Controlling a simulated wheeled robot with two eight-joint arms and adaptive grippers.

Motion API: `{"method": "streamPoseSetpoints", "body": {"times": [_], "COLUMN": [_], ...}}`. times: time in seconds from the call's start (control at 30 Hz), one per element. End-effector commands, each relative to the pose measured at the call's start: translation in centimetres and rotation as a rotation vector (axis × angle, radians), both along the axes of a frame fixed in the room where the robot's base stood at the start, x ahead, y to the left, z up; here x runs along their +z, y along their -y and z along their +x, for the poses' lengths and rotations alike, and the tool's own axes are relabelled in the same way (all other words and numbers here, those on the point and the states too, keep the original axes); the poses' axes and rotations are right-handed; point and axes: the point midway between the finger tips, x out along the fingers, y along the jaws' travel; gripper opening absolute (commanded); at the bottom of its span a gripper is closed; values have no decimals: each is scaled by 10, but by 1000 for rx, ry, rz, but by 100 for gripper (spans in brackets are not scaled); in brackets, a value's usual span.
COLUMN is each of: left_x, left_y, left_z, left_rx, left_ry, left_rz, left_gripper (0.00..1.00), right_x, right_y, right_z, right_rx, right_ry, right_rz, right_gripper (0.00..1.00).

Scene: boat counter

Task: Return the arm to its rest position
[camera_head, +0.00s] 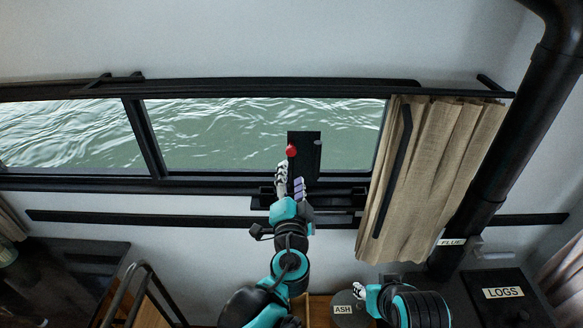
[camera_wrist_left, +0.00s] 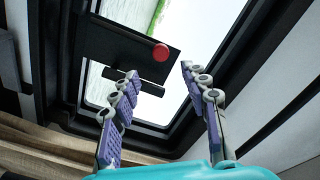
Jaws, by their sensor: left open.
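My left arm reaches up from the bottom centre of the head view to the window. Its left gripper (camera_head: 290,176) is open, with its fingers pointing at the window. The wrist view also shows the left gripper (camera_wrist_left: 158,72) with its two fingers spread and nothing between them. A black panel (camera_head: 307,163) with a red knob (camera_head: 291,151) stands at the window just beyond the fingertips. The wrist view shows the red knob (camera_wrist_left: 161,52) beyond the gap between the fingers. My right gripper (camera_head: 360,291) is low at the right, small and partly hidden by its own arm.
A beige curtain (camera_head: 430,170) hangs right of the window. A black flue pipe (camera_head: 500,150) runs down at the right. A round lid marked ASH (camera_head: 343,310) and a black box marked LOGS (camera_head: 502,293) are at lower right. A dark curved rail (camera_head: 148,275) stands at lower left.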

Motion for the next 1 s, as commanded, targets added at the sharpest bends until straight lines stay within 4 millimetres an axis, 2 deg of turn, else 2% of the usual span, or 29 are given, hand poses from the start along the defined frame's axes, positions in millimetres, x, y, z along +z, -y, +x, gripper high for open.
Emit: {"method": "streamPoseSetpoints", "body": {"times": [0.5, 0.57, 0.63, 0.67, 0.77, 0.87, 0.9, 0.97, 1.0], "left_x": [0, -3, -12, -19, -57, -113, -138, -176, -201], "left_y": [0, -4, -16, -25, -70, -124, -143, -166, -179], "left_z": [-5, -5, -6, -7, -15, -37, -49, -71, -87], "left_rx": [0, 7, 34, 52, 146, 264, 310, 371, 404], "left_ry": [0, -5, -27, -43, -131, -264, -323, -416, -479], "left_rz": [0, -4, -23, -37, -111, -222, -273, -355, -412], "left_gripper": [45, 45, 45, 45, 45, 45, 45, 45, 45], "right_x": [0, -2, -9, -14, -38, -69, -81, -100, -113], "right_y": [0, 0, 0, 0, 0, 0, 0, 0, 0], "right_z": [0, 0, 0, 0, 0, 0, 0, 0, 0], "right_rx": [0, 0, 0, 0, 0, 0, 0, 0, 0], "right_ry": [0, 0, 0, 0, 0, 0, 0, 0, 0], "right_rz": [0, 0, 0, 0, 0, 0, 0, 0, 0], "right_gripper": [40, 40, 40, 40, 40, 40, 40, 40, 40]}}
